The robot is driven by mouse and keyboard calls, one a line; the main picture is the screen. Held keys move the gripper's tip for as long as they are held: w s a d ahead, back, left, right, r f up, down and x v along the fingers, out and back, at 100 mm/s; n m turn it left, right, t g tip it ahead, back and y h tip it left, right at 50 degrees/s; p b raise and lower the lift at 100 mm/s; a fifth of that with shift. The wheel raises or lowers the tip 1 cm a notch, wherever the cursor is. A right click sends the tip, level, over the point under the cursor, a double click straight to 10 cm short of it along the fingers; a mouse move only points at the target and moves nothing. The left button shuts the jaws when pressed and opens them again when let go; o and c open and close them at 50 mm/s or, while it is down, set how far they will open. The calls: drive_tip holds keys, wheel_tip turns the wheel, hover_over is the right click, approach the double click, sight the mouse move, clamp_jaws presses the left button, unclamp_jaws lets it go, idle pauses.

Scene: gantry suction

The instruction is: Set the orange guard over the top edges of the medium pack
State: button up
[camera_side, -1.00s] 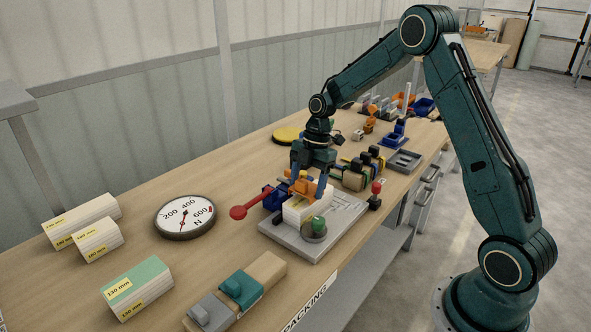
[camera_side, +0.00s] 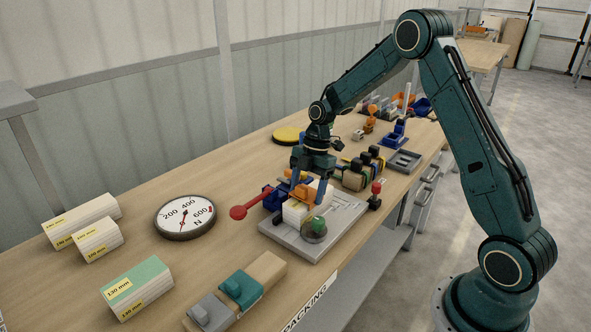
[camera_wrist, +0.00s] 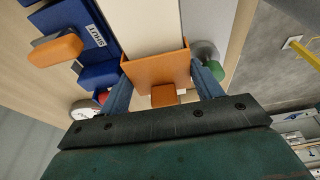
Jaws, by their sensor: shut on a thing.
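My gripper (camera_side: 309,190) is over the grey fixture plate, fingers pointing down. It is shut on the orange guard (camera_wrist: 155,69), with one blue finger on each side of it in the wrist view. The guard also shows between the fingers in the side view (camera_side: 292,194). A pale pack (camera_side: 294,213) stands on the plate directly below; its light top (camera_wrist: 150,20) runs away from the guard in the wrist view. The guard is at the pack's top, across its width. I cannot tell whether it touches or sits fully down. No size label is readable on this pack.
A red-knobbed lever (camera_side: 239,212) and blue block (camera_side: 274,197) stand left of the pack. A green-topped round part (camera_side: 314,230) is close in front. A dial gauge (camera_side: 185,216) and labelled packs (camera_side: 136,287) are farther left. Clamps and bins crowd behind.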

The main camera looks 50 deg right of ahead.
drive_tip(key=shift+f, duration=0.35)
drive_tip(key=o, duration=1)
drive_tip(key=shift+o, duration=0.2)
drive_tip(key=v, duration=1.3)
drive_tip(key=shift+d+r, duration=0.15)
drive_tip(key=shift+r, duration=0.2)
drive_tip(key=shift+s+r, duration=0.1)
